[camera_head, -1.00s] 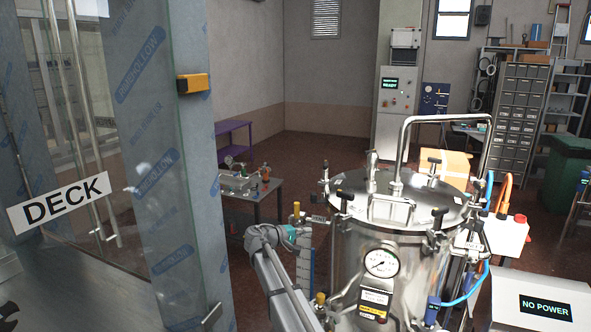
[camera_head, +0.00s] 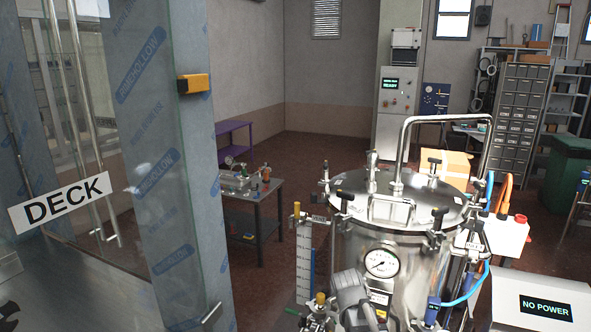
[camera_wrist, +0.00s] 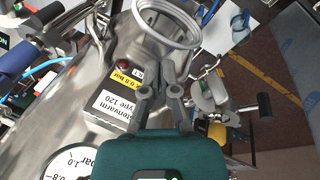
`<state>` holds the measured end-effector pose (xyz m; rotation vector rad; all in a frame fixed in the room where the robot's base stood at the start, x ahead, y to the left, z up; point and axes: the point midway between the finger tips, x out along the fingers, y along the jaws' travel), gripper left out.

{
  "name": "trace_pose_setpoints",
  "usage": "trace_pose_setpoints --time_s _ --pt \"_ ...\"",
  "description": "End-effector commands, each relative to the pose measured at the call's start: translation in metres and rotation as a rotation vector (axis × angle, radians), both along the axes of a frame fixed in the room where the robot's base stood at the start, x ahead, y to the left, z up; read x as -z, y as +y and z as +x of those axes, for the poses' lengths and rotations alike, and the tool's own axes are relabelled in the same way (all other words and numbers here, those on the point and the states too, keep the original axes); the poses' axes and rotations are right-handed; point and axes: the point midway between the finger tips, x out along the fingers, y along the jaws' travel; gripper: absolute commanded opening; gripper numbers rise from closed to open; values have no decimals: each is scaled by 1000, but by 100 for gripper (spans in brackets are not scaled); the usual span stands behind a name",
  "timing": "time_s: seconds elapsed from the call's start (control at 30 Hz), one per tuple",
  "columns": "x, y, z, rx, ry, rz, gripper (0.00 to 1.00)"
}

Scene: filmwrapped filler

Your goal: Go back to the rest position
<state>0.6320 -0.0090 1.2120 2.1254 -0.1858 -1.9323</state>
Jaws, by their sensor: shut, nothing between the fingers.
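My gripper (camera_wrist: 164,72) shows in the wrist view, with its teal body at the bottom and grey fingers pointing up. The fingers are together and hold nothing. They are over the side of the steel pressure vessel (camera_head: 345,243), near its white label (camera_wrist: 112,104); contact cannot be told. A steel ring (camera_wrist: 193,40) shows just beyond the fingertips. In the head view, a grey part of my arm shows low in front of the vessel; my fingers cannot be made out there.
A valve with a black handle (camera_wrist: 265,106) is right of my fingers. A pressure gauge (camera_head: 381,262) is on the vessel's front. A NO POWER box (camera_head: 541,300) stands at right. A glass panel (camera_head: 130,150) is at left. Open floor lies behind.

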Motion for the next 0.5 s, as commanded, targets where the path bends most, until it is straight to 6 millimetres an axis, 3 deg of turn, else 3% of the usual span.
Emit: trace_pose_setpoints --time_s 0.03,0.1,0.5 --pt "2 -1 -15 15 4 39 0" --pt "4 0 -25 29 8 88 0" --pt "13 9 -68 88 25 286 0"
